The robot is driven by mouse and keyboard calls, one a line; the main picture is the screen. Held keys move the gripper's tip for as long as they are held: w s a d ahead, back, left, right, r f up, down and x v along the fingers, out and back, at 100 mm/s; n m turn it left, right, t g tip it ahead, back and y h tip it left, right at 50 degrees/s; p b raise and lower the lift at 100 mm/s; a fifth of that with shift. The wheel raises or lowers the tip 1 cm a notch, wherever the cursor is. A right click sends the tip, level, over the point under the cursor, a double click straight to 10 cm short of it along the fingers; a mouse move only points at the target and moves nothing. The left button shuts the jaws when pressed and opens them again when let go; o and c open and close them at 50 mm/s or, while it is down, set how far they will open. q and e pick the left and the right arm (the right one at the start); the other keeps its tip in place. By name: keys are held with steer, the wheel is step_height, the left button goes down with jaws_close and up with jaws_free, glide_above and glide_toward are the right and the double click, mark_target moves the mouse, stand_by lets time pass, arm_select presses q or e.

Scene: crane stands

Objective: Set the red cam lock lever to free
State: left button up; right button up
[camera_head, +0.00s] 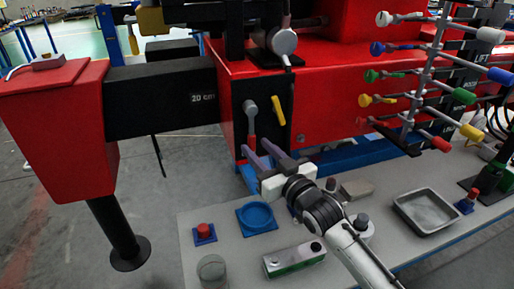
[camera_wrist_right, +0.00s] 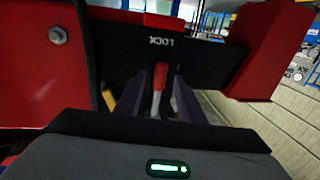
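The cam lock lever has a grey shaft and a red grip (camera_head: 251,143). In the head view it hangs down from its pivot on a black plate on the red machine. In the right wrist view the red grip (camera_wrist_right: 160,75) points toward the upside-down word LOCK on the dark plate (camera_wrist_right: 210,55). My right gripper (camera_head: 256,152) is at the lever's lower end. In the wrist view its two fingers (camera_wrist_right: 156,95) stand apart, one on each side of the lever, with gaps visible. My left gripper is not in view.
A yellow handle (camera_head: 278,110) sits right of the lever. A black beam marked 20 cm (camera_head: 160,100) extends left to a red block (camera_head: 60,125). Below, the grey table (camera_head: 220,225) holds a blue round dish (camera_head: 257,216), a level-like box (camera_head: 294,259) and a metal tray (camera_head: 428,212).

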steer(key=shift+w+a, duration=0.35)
steer(key=shift+w, duration=0.15)
jaws_close()
